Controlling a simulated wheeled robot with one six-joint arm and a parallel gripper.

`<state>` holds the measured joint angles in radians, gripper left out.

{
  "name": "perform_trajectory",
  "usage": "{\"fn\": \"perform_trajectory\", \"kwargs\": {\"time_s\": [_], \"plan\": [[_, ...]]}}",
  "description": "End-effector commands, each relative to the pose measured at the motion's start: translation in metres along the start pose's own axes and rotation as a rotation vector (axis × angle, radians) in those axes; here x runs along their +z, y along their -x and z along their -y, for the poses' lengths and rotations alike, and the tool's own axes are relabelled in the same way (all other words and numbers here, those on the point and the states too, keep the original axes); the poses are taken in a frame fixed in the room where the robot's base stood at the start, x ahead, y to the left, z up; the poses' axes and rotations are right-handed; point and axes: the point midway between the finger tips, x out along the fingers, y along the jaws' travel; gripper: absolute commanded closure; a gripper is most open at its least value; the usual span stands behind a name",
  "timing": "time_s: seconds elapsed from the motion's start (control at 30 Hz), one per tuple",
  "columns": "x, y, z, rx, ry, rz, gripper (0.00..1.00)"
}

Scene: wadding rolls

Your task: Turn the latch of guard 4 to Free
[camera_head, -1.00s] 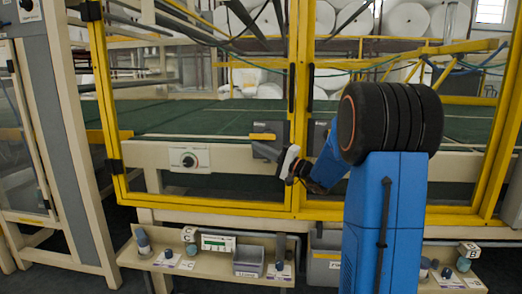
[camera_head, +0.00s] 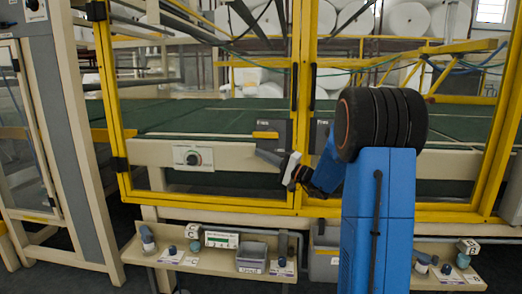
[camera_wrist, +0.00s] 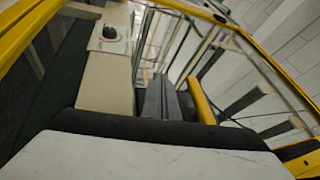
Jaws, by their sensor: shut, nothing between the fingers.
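Two yellow-framed guard doors meet at the middle of the head view. A dark latch plate (camera_head: 282,126) marked "Free" is on the left door, with a yellow latch bar (camera_head: 265,135) lying about level across it. In the wrist view the yellow latch bar (camera_wrist: 203,101) is right of my fingers. My gripper (camera_head: 259,152) is shut and empty, just below the bar and pointing left; its grey fingers (camera_wrist: 161,82) also show in the wrist view. I cannot tell whether they touch the bar. No guard number is readable.
A second plate (camera_head: 318,131) marked "Free" is on the right door, partly behind my arm. A rotary switch (camera_head: 194,158) is on the beam at left. A low shelf (camera_head: 215,267) with knobs and boxes runs below.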

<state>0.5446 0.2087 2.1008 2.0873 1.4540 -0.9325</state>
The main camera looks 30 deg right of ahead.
Motion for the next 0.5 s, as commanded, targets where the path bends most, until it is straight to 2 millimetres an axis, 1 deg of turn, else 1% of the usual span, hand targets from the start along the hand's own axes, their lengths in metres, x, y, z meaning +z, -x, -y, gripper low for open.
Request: {"fn": "perform_trajectory", "kwargs": {"time_s": [0.03,0.1,0.3,0.5], "plan": [[-0.004,0.002,-0.01,0.001,-0.004,-0.001,1.0],[-0.003,0.019,-0.01,0.002,0.0,-0.003,1.0],[-0.001,0.058,-0.017,0.001,-0.001,-0.003,1.0],[0.001,0.086,-0.022,0.0,0.0,-0.002,1.0]]}}
